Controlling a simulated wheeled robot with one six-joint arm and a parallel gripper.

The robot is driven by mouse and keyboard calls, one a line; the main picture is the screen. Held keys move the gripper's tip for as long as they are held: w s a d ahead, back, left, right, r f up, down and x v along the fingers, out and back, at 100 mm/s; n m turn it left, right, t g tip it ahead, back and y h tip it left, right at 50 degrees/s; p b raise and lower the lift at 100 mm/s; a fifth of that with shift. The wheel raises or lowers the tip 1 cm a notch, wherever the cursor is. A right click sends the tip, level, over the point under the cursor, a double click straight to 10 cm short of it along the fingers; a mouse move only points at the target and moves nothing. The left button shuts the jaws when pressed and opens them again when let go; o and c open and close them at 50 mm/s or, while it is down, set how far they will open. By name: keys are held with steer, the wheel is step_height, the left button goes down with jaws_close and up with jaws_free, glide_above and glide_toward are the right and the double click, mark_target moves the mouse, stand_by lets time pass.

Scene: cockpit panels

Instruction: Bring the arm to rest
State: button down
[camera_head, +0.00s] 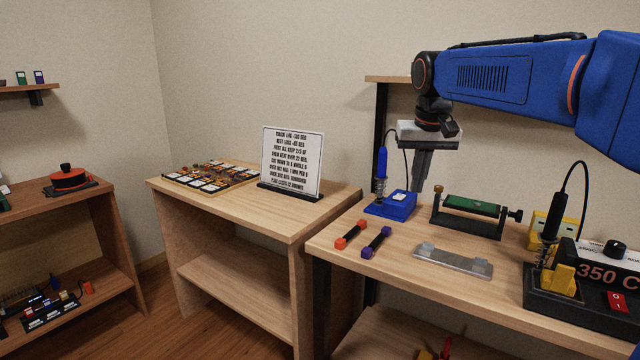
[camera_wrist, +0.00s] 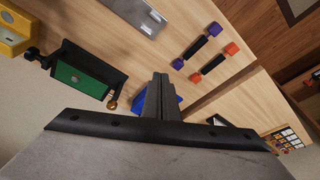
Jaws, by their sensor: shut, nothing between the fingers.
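My gripper (camera_head: 421,182) hangs from my blue arm above the back of the right workbench (camera_head: 400,269) and points down. Its fingers are together with nothing between them. In the head view it is between the blue stand (camera_head: 391,207) with its blue-handled tool and the black holder with a green board (camera_head: 473,207). In the wrist view the closed fingers (camera_wrist: 160,82) show in the middle, with part of the blue stand (camera_wrist: 141,102) behind them. The green board (camera_wrist: 82,80) shows at the left of that view.
An orange-ended bar (camera_head: 351,234) and a purple-ended bar (camera_head: 376,242) lie at the bench's left front, beside a metal plate (camera_head: 452,260). A soldering station (camera_head: 590,290) stands at the right. A text sign (camera_head: 292,160) and a card tray (camera_head: 211,176) are on the middle table.

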steer(key=shift+t, duration=0.5)
steer(key=s+d+f, duration=0.1)
steer(key=s+f, duration=0.2)
steer(key=s, duration=0.3)
steer(key=s+d+f, duration=0.1)
steer(key=s+f, duration=0.1)
steer(key=s, duration=0.4)
steer(key=s+d+f, duration=0.2)
steer(key=s+f, duration=0.1)
steer(key=s, duration=0.3)
steer(key=shift+s+f, duration=0.35)
steer(key=s+d+f, duration=0.1)
steer(key=s+f, duration=1.2)
steer(key=s, duration=0.1)
steer(key=shift+s+d+f+n+t, duration=0.25)
steer(key=shift+d+f+n+t, duration=0.05)
steer(key=shift+d+f+t, duration=0.1)
steer(key=shift+r, duration=0.1)
